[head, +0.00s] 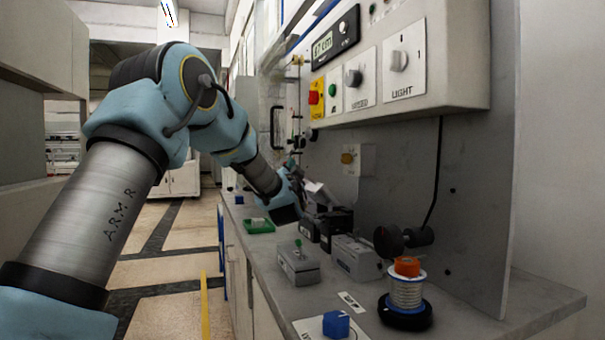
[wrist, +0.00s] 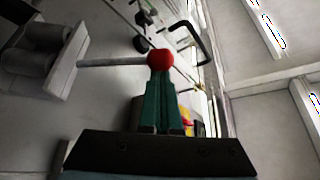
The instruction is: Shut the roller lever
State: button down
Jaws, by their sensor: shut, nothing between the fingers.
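The roller lever (wrist: 110,62) is a pale rod with a red ball knob (wrist: 160,60) on its end, in the wrist view. It reaches right from a light block beside grey rollers (wrist: 40,60). My gripper (wrist: 161,76) has its green fingers together, with nothing between them. The tips lie right at the knob in the picture; I cannot tell whether they touch it. In the head view my arm's end is over the far part of the bench, by a light tilted part (head: 322,193) on dark boxes. The lever is not clear there.
The bench (head: 290,299) carries a grey box with a green knob (head: 298,264), a green tray (head: 259,226), a grey unit (head: 356,258) and a wire spool (head: 406,291). A control panel (head: 420,70) overhangs its right side. The floor left of the bench is open.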

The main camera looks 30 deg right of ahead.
jog(key=a+f+b, duration=0.4)
jog(key=f+b, duration=0.3)
jog(key=shift+w+a+f+b, duration=0.15)
jog(key=shift+w+f+b, duration=0.1)
jog(key=shift+f+b, duration=0.1)
